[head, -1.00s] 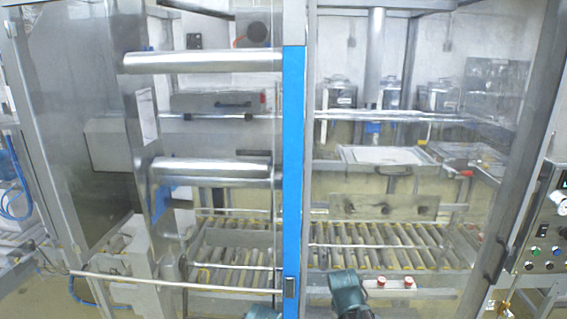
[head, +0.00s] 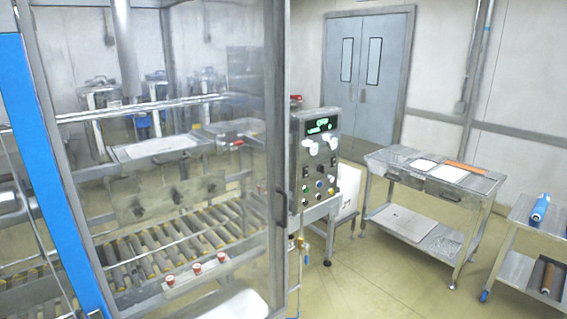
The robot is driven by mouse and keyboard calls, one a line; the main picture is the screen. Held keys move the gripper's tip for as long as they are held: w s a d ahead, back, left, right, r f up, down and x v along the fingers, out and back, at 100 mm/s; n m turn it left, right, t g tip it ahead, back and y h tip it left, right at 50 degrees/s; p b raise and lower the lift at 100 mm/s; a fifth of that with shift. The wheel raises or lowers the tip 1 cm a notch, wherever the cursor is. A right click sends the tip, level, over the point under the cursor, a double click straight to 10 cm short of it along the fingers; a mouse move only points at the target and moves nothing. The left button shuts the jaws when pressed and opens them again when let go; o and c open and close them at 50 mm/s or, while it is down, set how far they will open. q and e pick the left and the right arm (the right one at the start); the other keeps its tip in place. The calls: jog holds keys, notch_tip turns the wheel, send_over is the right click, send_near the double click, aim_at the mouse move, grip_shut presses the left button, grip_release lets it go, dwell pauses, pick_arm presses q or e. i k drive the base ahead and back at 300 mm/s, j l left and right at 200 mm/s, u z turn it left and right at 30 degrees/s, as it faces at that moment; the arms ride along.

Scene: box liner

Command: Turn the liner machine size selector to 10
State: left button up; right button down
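The liner machine (head: 190,190) fills the left half of the head view, with clear panels in a metal frame. Its control panel (head: 318,165) is a grey upright box at the machine's right end. The panel has a lit green display (head: 320,125) at the top. Two pale knobs sit below the display, a left one (head: 309,146) and a right one (head: 332,142). Several coloured buttons and dark switches are lower down. I cannot tell which control is the size selector, and its setting is too small to read. Neither of my grippers shows.
A roller conveyor (head: 160,245) runs inside the machine. A metal table (head: 385,166) with papers stands to the right of the panel. A cart (head: 515,265) with rolls is at the far right. Grey double doors (head: 366,75) are behind. The floor (head: 385,285) before the table is clear.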

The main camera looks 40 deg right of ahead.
aim_at(321, 168)
jog(key=z, duration=1.75)
